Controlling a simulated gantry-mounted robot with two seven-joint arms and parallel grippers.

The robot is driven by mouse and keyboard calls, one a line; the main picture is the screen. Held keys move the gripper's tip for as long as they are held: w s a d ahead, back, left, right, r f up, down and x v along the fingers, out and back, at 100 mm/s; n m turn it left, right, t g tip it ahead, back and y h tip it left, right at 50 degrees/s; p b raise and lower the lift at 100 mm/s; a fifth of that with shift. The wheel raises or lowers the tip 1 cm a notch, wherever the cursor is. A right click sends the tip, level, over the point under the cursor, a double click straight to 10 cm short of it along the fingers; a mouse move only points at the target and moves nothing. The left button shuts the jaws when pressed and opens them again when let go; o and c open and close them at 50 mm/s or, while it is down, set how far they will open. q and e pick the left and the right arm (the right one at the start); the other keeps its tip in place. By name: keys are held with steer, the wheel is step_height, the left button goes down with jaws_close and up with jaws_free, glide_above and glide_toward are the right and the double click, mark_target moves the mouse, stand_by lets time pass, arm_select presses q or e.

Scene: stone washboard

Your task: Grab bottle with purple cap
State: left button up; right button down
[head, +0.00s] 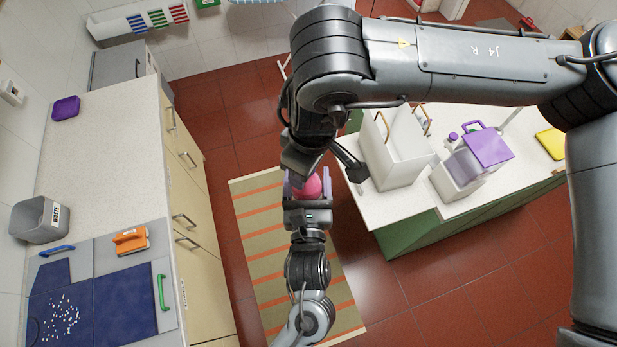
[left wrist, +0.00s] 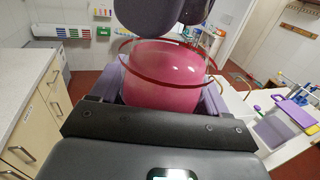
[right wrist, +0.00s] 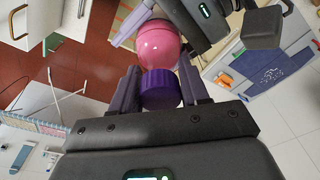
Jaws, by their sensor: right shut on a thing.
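A pink rounded bottle (head: 312,187) is held up in the air between my two grippers, over the striped mat. Its purple cap (right wrist: 161,88) points toward my right gripper (right wrist: 160,76), whose fingers are shut on the cap from both sides. My left gripper (head: 309,190) reaches from below in the head view. Its purple fingers stand on both sides of the pink body, which also fills the middle of the left wrist view (left wrist: 165,80). I cannot tell whether they press on it. In the head view the cap is hidden behind my right arm.
A long counter (head: 110,135) on the left carries a grey bin (head: 40,219) and an orange brush (head: 131,240). The island (head: 388,206) on the right carries a white bag-like container (head: 397,150) and purple containers (head: 487,147). Red floor lies between.

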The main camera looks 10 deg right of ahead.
arm_select(q)
steer(key=shift+s+d+r, duration=0.1)
steer(key=shift+s+d, duration=0.05)
steer(key=shift+d, duration=0.15)
steer(key=c, duration=0.7)
arm_select(e)
steer(key=shift+a+r, duration=0.1)
steer(key=shift+a, duration=0.15)
arm_select(q)
steer(key=shift+r, duration=0.1)
arm_select(e)
steer(key=c, duration=0.8)
jaws_free()
arm_select(q)
steer(key=shift+a, duration=0.1)
arm_select(e)
steer(key=o, duration=0.3)
steer(key=shift+d, duration=0.1)
